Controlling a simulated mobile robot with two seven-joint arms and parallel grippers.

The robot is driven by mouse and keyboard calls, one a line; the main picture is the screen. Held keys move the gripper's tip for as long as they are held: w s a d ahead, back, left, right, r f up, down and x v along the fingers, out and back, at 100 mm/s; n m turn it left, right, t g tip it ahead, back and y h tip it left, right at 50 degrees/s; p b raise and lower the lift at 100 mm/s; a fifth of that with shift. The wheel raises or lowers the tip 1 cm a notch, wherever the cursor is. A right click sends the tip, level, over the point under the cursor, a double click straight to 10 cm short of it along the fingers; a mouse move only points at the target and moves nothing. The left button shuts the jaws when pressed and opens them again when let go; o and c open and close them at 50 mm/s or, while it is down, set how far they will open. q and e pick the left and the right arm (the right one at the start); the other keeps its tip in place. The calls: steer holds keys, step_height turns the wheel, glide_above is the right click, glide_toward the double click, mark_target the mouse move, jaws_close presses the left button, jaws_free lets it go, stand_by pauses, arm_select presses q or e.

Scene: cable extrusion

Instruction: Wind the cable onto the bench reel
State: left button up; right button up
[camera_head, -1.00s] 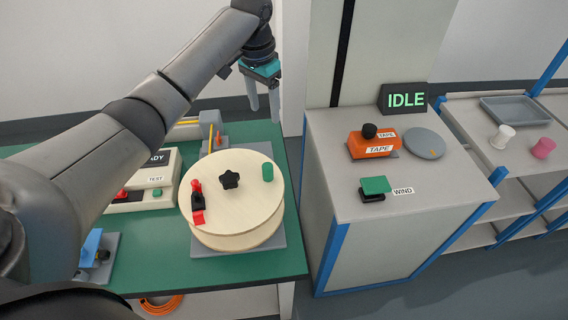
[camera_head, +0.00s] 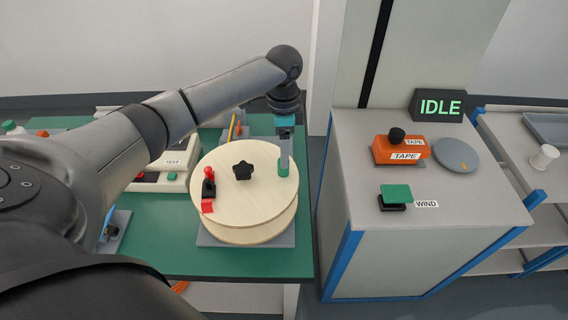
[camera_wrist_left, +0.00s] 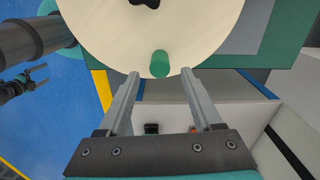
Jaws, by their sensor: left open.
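The bench reel (camera_head: 245,205) is a pale wooden drum with a black star knob (camera_head: 243,170) and a red-and-black clamp (camera_head: 208,188) on top. A green peg (camera_head: 283,169) stands near its rim. My left gripper (camera_head: 285,155) points down over the peg. In the left wrist view, the peg (camera_wrist_left: 160,60) shows between the tips of the open, spread fingers, with a gap on each side. What seems to be my right gripper (camera_wrist_left: 37,78) is small at the left of that view, fingers apart. Orange cable (camera_head: 180,287) shows slightly below the bench.
The green bench (camera_head: 160,258) ends right of the reel. A grey cabinet (camera_head: 440,250) beside it carries a green WIND button (camera_head: 396,193), an orange TAPE unit (camera_head: 400,150), a grey disc (camera_head: 455,154) and an IDLE sign (camera_head: 438,106). Shelves with a white spool (camera_head: 543,157) stand further right.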

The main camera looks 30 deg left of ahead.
arm_select(q)
step_height(320, 180, down, 5)
steer(key=shift+b, duration=0.35)
jaws_close()
stand_by(0.4)
stand_by(0.9)
